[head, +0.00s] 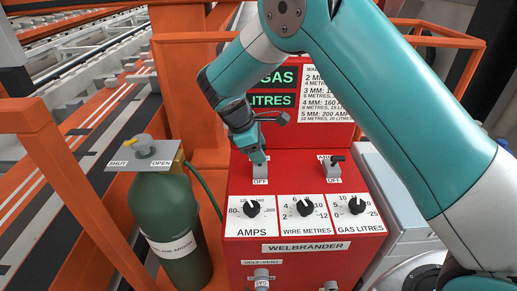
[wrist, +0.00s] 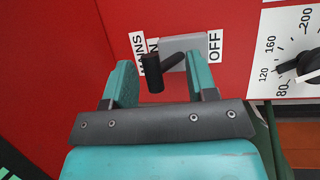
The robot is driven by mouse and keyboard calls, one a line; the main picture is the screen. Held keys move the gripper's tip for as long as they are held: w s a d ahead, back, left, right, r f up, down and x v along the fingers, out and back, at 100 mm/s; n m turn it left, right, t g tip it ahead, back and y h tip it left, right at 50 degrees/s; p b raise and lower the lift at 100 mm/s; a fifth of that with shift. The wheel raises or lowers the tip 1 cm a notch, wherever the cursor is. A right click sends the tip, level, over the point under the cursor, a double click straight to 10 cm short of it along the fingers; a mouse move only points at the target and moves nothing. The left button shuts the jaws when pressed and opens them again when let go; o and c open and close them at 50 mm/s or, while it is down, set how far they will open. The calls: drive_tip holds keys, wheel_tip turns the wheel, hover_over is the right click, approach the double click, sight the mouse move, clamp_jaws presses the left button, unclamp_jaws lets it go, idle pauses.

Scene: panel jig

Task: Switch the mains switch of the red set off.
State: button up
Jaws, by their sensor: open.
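The red set (head: 290,225) is a red box marked WELBRANDER. In the head view its mains switch plate (head: 260,171) is at the upper left of the panel, over an OFF label, and my gripper (head: 257,157) hides its lever. In the wrist view the switch's black lever (wrist: 153,73) stands out from a grey plate (wrist: 182,45) and leans left, toward the partly covered ON label and away from the OFF label (wrist: 215,47). My gripper (wrist: 158,62) is open, with one finger on each side of the lever. I cannot tell whether either finger touches it.
A second lever switch (head: 334,168) with an OFF label is to the right. Three dials, AMPS (head: 251,209), WIRE METRES (head: 303,208) and GAS LITRES (head: 355,207), sit below. A green gas bottle (head: 172,215) stands left. Orange rails (head: 60,180) are further left.

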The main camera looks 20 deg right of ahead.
drive_tip(key=shift+d+f, duration=0.15)
drive_tip(key=shift+f, duration=0.1)
